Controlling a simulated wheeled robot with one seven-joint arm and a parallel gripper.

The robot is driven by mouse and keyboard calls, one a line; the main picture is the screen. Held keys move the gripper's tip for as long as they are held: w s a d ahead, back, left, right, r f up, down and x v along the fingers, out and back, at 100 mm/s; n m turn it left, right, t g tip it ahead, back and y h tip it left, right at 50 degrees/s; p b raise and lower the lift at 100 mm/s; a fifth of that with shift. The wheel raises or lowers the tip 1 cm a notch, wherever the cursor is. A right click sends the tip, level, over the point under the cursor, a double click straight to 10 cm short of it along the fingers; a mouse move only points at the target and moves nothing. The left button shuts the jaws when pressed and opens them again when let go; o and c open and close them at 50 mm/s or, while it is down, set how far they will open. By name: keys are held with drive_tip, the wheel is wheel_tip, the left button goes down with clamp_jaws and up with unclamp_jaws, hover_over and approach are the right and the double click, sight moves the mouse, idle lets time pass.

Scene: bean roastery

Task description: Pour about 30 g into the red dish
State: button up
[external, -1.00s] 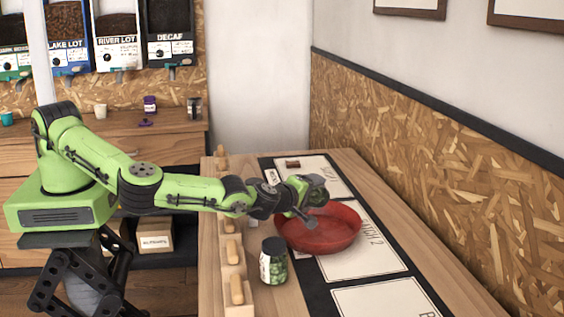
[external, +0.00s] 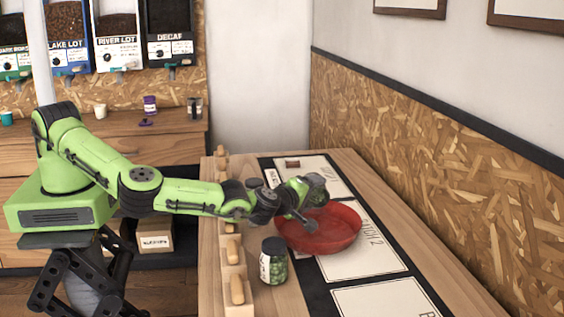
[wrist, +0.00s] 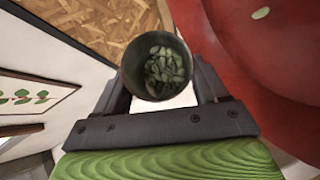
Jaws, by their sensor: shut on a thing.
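My gripper (external: 311,193) is shut on a dark round cup (wrist: 126,72), which sits between my two fingers in the wrist view. Several green beans (wrist: 165,70) lie inside the cup, and its mouth faces the wrist camera. The red dish (external: 335,236) is wide and shallow and stands on the table. My gripper is above the dish's far left part. In the wrist view the dish (wrist: 225,55) fills the right side, and a single pale green bean (wrist: 261,13) shows against it.
A dark-lidded jar of green beans (external: 273,262) stands left of the dish. White cards (external: 385,301) lie on a black strip along the table (external: 455,300). A rack with wooden handles (external: 237,290) lines the left edge. A chipboard wall (external: 420,160) borders the right.

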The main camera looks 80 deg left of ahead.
drive_tip(key=shift+d+m+t+y, duration=0.2)
drive_tip(key=shift+m+t+y, duration=0.1)
idle(0.8)
drive_tip(key=shift+d+r+m+t+y+p, duration=0.15)
drive_tip(key=shift+r+m+y+p, duration=0.2)
drive_tip(key=shift+r, duration=0.45)
drive_tip(key=shift+d+r+m+t+y+p, duration=0.15)
drive_tip(key=shift+r+p, duration=0.25)
drive_tip(key=shift+r, duration=0.35)
idle(0.7)
